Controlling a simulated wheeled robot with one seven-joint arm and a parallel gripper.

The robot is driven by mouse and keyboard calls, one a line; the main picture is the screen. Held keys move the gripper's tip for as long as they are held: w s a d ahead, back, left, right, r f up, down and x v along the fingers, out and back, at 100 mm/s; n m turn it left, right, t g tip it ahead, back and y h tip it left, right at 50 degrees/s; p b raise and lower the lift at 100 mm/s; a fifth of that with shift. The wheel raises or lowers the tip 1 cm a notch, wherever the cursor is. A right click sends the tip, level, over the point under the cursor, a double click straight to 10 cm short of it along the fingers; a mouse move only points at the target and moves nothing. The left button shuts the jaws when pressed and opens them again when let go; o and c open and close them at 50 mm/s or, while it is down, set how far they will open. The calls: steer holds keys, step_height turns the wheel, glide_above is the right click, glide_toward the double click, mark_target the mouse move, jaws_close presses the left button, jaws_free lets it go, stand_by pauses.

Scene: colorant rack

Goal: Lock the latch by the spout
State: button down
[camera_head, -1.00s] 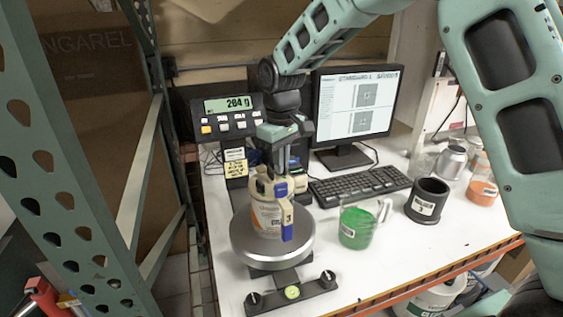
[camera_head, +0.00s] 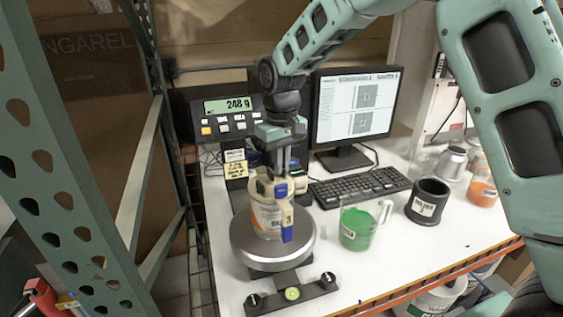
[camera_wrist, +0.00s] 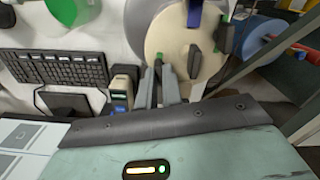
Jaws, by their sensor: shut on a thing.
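A pale container (camera_head: 264,218) with a label stands upright on the round scale plate (camera_head: 243,238). Its cream lid (camera_wrist: 168,32) shows from above in the wrist view. Blue parts show at its front right, one a blue strip (camera_head: 287,232). A dark latch piece (camera_wrist: 195,61) lies on the lid near the rim, beside the fingers. My gripper (camera_head: 280,172) points down at the lid's far edge; its grey fingers also show in the wrist view (camera_wrist: 159,72), close together at the rim. They are shut on a small latch part there, mostly hidden between the tips.
The scale display (camera_head: 233,107) reads 248 g. A green-filled beaker (camera_head: 362,226), a black cup (camera_head: 427,200) and a keyboard (camera_head: 362,187) stand to the right. A green rack post (camera_head: 55,170) closes off the left side.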

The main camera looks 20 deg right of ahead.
stand_by(0.4)
steer(key=c, duration=1.5)
jaws_free()
steer(key=shift+c, duration=0.2)
step_height(320, 180, up, 17)
steer(key=b, duration=0.3)
steer(key=shift+r, duration=0.2)
steer(key=s+a+f+n+y+b, duration=0.1)
steer(key=s+a+f+b, duration=0.1)
steer(key=s+a+f, duration=0.35)
steer(key=s+a+f+n+b, duration=0.1)
steer(key=s+a+f, duration=0.2)
steer(key=s+f, duration=0.6)
steer(key=s+d+f+n+b, duration=0.1)
steer(key=s+f, duration=0.3)
steer(key=s, duration=0.5)
steer(key=s+d+f+n, duration=0.1)
steer(key=s+d+f, duration=0.1)
steer(key=s+f, duration=0.3)
steer(key=s, duration=0.4)
steer(key=shift+s+b, duration=0.35)
steer(key=shift+s, duration=0.05)
